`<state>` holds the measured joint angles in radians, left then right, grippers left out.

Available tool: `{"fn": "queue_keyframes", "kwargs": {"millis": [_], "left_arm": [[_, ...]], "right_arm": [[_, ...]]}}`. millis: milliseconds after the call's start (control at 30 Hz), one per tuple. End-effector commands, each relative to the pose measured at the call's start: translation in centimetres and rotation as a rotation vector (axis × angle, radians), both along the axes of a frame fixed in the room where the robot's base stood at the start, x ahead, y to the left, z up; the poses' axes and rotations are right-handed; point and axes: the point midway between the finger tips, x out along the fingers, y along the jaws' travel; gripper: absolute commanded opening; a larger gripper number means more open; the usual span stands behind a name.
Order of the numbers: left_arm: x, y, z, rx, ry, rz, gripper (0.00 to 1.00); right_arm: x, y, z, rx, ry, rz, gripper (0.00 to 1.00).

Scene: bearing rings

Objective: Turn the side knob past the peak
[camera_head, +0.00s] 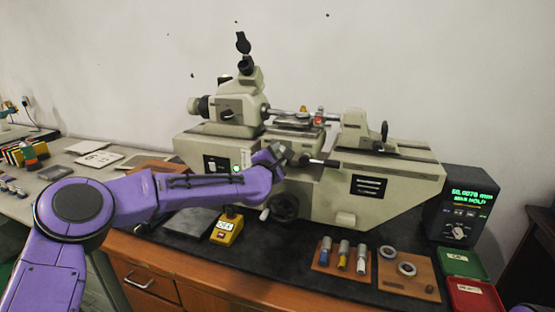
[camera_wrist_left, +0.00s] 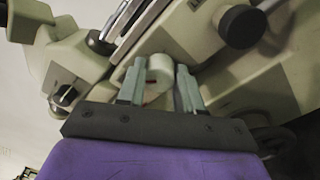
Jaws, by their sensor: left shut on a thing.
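The measuring machine (camera_head: 330,190) is a large beige bench instrument with an eyepiece at its upper left. My left gripper (camera_head: 284,152) reaches its front face near the middle. In the left wrist view, the two grey-green fingers (camera_wrist_left: 160,88) are shut on a pale, round side knob (camera_wrist_left: 160,68), one finger on each side. In the head view the gripper hides this knob. A black-handled lever (camera_head: 320,161) sticks out just right of the gripper. The digital display (camera_head: 468,203) at right shows green figures that look like 50.0070 mm, with a line ending in HOLD below. My right gripper is out of view.
A black handwheel (camera_head: 285,207) sits low on the machine's front. A yellow box (camera_head: 227,228) stands below my forearm. A wooden board with cylinders (camera_head: 341,257), a board with rings (camera_head: 405,274), and green (camera_head: 462,263) and red (camera_head: 474,298) boxes lie at front right.

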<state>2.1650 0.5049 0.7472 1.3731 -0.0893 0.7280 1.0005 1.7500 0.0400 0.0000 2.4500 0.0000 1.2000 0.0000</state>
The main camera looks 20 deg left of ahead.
Motion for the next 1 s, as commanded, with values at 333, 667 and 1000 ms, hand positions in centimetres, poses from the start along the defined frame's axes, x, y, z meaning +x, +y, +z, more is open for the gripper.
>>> {"fn": "queue_keyframes", "kwargs": {"millis": [333, 667, 1000], "left_arm": [[0.0, -0.1, -0.1, 0.33, -0.013, -0.001, 0.05], [0.0, 0.0, -0.1, 0.644, -0.022, -0.001, 0.05], [0.0, 0.0, -0.1, 0.969, -0.033, -0.003, 0.05]], "right_arm": [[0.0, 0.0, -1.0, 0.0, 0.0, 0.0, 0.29], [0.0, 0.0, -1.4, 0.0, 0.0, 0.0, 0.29], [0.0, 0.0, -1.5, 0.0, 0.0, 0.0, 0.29]]}}
